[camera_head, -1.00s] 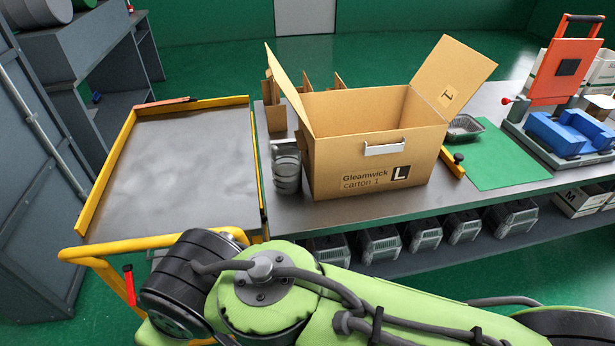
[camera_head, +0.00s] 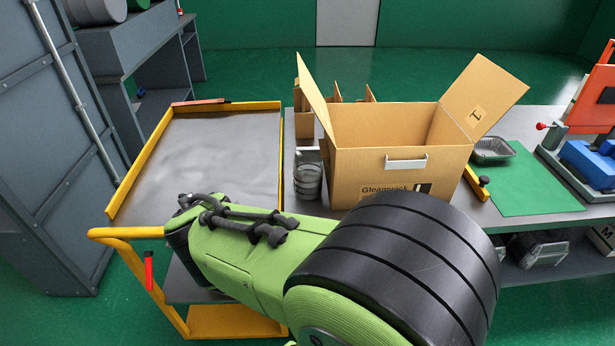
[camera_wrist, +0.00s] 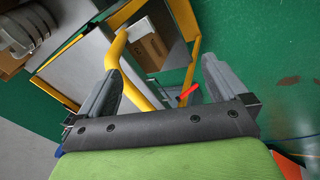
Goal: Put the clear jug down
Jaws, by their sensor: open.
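The clear jug (camera_head: 308,180) stands upright on the grey bench, just left of the open carton, in the head view. Part of a clear, ribbed vessel, which looks like the same jug, shows at the top left of the wrist view (camera_wrist: 28,28). My gripper (camera_wrist: 160,86) shows in the wrist view with its two fingers wide apart and nothing between them. It is apart from the jug, over the yellow cart handle. The head view shows my arm but not the fingers.
The open cardboard carton (camera_head: 395,180) stands right of the jug. A yellow-railed cart (camera_head: 205,150) with an empty grey top stands at the left, its yellow handle (camera_head: 125,234) nearest me. A foil tray (camera_head: 492,149) sits by the green mat (camera_head: 535,185) at the right.

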